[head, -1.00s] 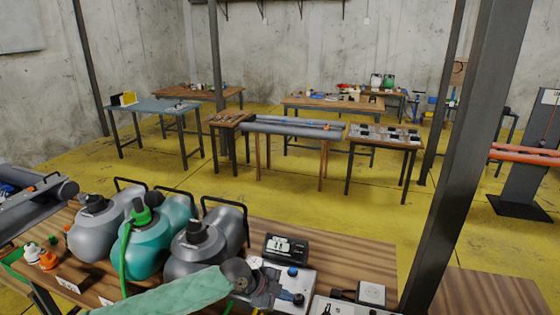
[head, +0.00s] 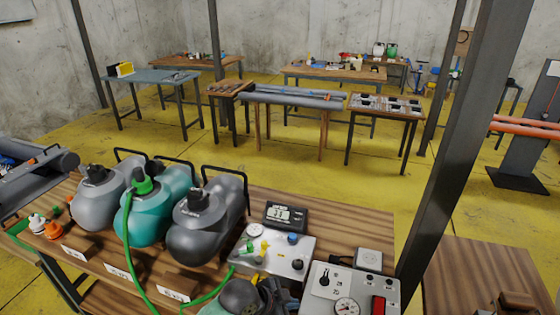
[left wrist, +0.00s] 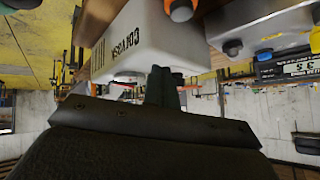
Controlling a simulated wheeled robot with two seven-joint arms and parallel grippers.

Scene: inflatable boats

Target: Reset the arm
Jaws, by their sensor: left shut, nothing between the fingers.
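My left gripper (head: 280,294) is at the bottom edge of the head view, low in front of the workbench's near side. Its dark grey wrist shows, and part of it is cut off by the frame. In the left wrist view its dark fingers (left wrist: 162,87) are together, with nothing held between them. A white box with printed lettering (left wrist: 135,45) appears just beyond the fingers; I cannot tell whether they touch it. My right gripper is in neither view.
Grey and teal tanks (head: 145,212) stand on the wooden bench (head: 340,222). A green hose (head: 128,255) runs down towards the valve box (head: 290,262). A gauge box (head: 348,290) sits close to my left gripper. A dark post (head: 460,150) rises at the right.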

